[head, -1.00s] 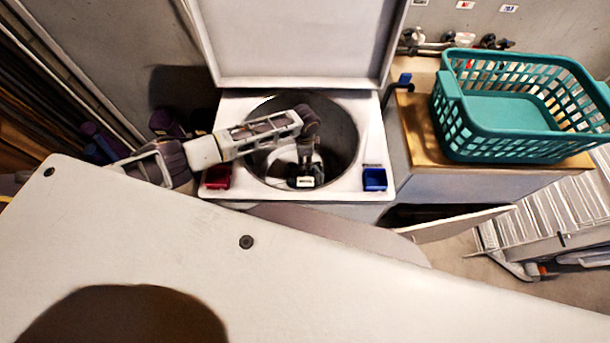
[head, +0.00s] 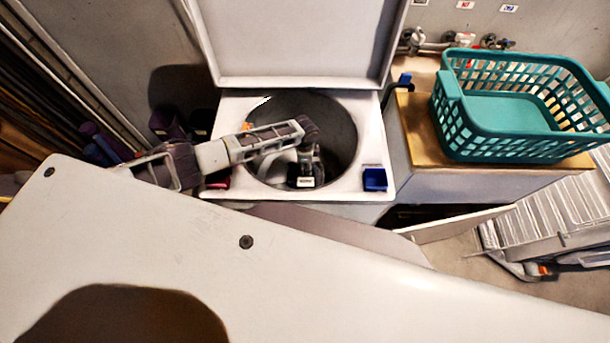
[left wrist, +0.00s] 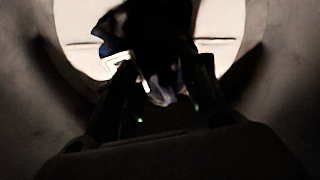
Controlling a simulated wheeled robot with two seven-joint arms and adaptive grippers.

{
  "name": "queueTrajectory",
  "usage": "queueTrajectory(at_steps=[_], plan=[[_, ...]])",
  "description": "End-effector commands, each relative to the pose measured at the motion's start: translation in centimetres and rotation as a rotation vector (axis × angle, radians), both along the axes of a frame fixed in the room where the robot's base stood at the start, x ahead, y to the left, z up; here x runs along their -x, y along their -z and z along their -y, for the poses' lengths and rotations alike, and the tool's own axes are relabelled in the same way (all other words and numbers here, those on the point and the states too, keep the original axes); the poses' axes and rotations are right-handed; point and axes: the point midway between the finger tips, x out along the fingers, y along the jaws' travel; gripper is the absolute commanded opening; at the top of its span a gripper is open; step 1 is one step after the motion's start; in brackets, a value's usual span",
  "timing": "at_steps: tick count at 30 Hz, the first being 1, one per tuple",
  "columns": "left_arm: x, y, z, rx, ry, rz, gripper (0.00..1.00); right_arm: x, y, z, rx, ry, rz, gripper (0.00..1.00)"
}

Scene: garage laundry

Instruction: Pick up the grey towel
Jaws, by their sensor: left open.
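My left gripper (head: 305,176) points down inside the round drum (head: 345,140) of the open top-loading washer. It is open; its fingers also show in the left wrist view (left wrist: 165,88), dark and in shadow. A dark, ragged, cloth-like shape (left wrist: 150,30) lies beyond and between the fingers, with a pale lower edge. It is too dark to tell whether this is the grey towel. No grey towel can be made out in the head view, where my arm and gripper hide part of the drum. My right gripper is not in view.
The washer lid (head: 300,40) stands raised behind the drum. A teal basket (head: 510,110) stands on a wooden top at right. A drying rack (head: 550,215) is at far right.

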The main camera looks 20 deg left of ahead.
Motion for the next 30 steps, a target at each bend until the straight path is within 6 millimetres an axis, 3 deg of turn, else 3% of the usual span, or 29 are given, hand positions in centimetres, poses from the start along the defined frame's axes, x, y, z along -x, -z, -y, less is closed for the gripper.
queueTrajectory(at_steps=[7,17,30], plan=[[0.0,-0.02,0.0,0.0,0.0,0.0,0.42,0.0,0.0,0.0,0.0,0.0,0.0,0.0],[0.0,-0.02,0.0,0.0,0.0,0.0,0.0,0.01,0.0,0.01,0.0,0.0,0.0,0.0],[-0.02,-0.06,0.03,0.001,0.0,0.0,0.0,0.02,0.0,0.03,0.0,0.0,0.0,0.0]])
